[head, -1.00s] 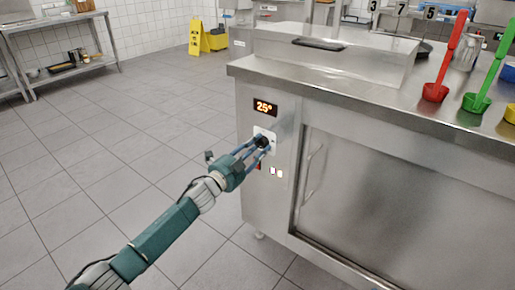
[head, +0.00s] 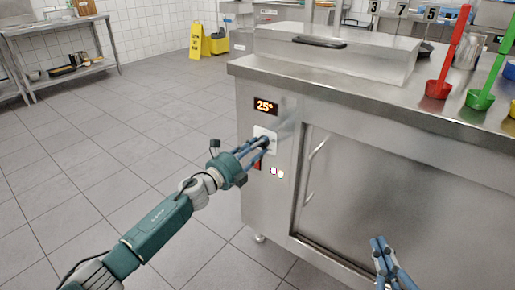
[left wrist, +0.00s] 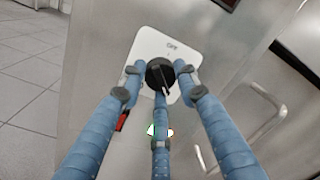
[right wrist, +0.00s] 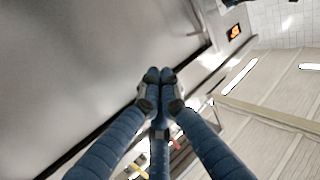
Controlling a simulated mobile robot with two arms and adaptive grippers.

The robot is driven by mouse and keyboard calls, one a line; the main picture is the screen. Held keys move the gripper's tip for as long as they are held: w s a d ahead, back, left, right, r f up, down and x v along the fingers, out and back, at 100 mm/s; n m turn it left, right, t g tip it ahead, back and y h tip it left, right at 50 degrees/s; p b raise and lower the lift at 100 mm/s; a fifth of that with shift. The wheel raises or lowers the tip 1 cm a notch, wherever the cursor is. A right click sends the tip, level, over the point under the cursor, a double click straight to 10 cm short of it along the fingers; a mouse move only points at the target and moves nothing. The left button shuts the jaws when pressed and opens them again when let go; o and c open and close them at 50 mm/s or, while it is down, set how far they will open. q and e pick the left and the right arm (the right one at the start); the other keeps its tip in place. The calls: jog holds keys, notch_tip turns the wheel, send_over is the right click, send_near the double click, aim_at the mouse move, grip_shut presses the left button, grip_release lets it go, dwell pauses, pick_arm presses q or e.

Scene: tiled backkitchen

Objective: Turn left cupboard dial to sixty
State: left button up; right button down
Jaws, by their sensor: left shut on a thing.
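The dial is a black knob (left wrist: 158,72) on a white plate (left wrist: 190,48) marked OFF, on the cupboard's steel front. In the left wrist view its light pointer line points to the lower right. My left gripper (head: 264,143) has its fingers closed around the knob, which they partly hide in the head view. The other marks on the plate are mostly hidden or too small to read. An orange display (head: 265,106) above the plate reads about 2.5°. My right gripper (head: 382,246) is shut and empty in front of the cupboard door; its fingertips meet in the right wrist view (right wrist: 160,76).
A red switch (head: 257,165) sits below the plate. The cupboard's sliding door (head: 400,200) has a vertical handle (head: 310,170). The tiled floor to the left is clear up to a yellow sign (head: 196,42).

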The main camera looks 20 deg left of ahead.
pick_arm(q)
jog(key=shift+s+d+f+m, duration=0.15)
jog(key=shift+d+f+m, duration=0.2)
jog(key=shift+m, duration=0.35)
pick_arm(e)
jog(key=shift+a+r+t, duration=0.15)
jog(key=shift+r+t, duration=0.25)
jog(key=shift+r, duration=0.45)
pick_arm(q)
jog(key=o, duration=1.2)
jog(key=shift+c, duration=0.2)
jog(key=shift+r, duration=0.2)
jog(key=shift+a, duration=0.1)
jog(key=v, duration=1.2)
